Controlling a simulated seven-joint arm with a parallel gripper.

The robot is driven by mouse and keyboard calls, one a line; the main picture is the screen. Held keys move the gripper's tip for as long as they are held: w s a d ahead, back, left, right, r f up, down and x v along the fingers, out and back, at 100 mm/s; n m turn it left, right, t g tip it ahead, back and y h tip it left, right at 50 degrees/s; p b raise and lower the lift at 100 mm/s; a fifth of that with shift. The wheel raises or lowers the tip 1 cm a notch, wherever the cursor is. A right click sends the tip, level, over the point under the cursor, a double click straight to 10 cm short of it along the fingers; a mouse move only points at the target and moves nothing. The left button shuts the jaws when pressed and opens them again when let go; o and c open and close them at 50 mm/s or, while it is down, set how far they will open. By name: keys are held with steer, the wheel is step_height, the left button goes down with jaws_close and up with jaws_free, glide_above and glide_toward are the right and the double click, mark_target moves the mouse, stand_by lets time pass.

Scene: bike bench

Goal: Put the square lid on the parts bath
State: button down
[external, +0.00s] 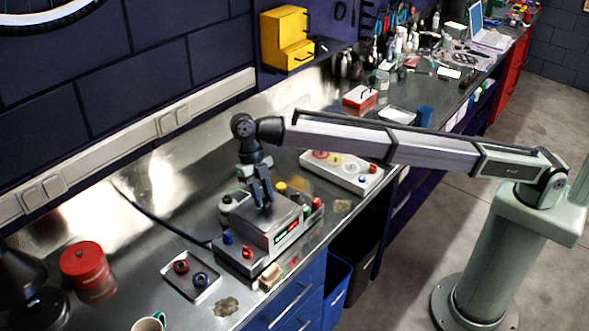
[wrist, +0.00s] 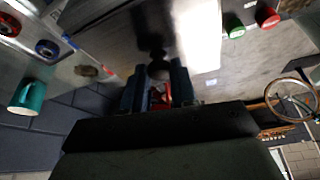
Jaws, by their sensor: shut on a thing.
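The parts bath (external: 285,236) is a grey metal box with lit green and red displays on its front, standing on the bench. My gripper (external: 263,200) is directly over it, pointing down. In the wrist view my gripper (wrist: 157,82) is shut on the dark round knob (wrist: 158,66) of the square lid. The lid (external: 264,218) shows as a flat grey plate at the top of the bath; in the wrist view its shiny metal surface (wrist: 125,35) fills the upper middle. I cannot tell whether the lid rests on the rim or hangs just above it.
A small tray (external: 207,292) with red and blue rings lies at the left, near a red pot (external: 82,262) and a teal mug (external: 150,323). A white panel (external: 335,180) with coloured discs stands behind the bath. Blue and red knobs (external: 247,252) stand close by the bath.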

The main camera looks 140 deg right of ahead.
steer(key=shift+f, duration=0.15)
steer(key=c, duration=0.8)
jaws_free()
